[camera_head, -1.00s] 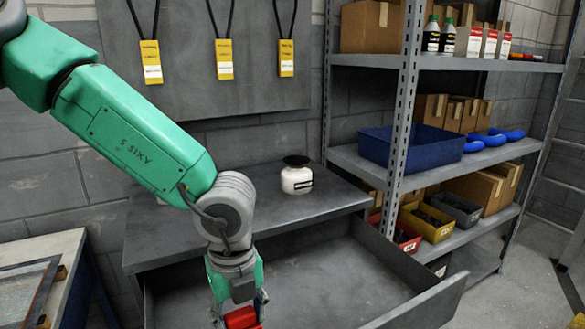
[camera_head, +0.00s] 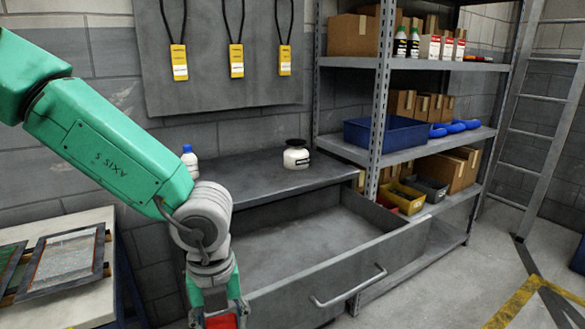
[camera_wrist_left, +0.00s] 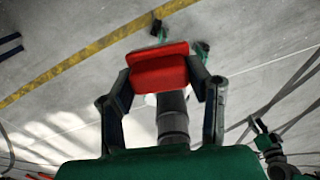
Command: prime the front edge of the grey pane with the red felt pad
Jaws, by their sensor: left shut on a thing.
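My left gripper (camera_head: 220,312) is at the bottom of the head view, in front of the open drawer. It is shut on the red felt pad (camera_wrist_left: 160,70), which shows clearly between the fingers in the left wrist view. Only part of the pad shows at the lower edge of the head view. A grey pane (camera_head: 68,259) in a dark frame lies on a pale bench at the left, apart from the gripper. My right gripper cannot be made out for certain in these views.
The pale bench (camera_head: 75,312) stands at the left. An open, empty-looking drawer (camera_head: 300,238) juts from the dark cabinet, with a white pot (camera_head: 296,157) and a white bottle (camera_head: 189,160) on top. A loaded shelf rack (camera_head: 380,95) stands right of it.

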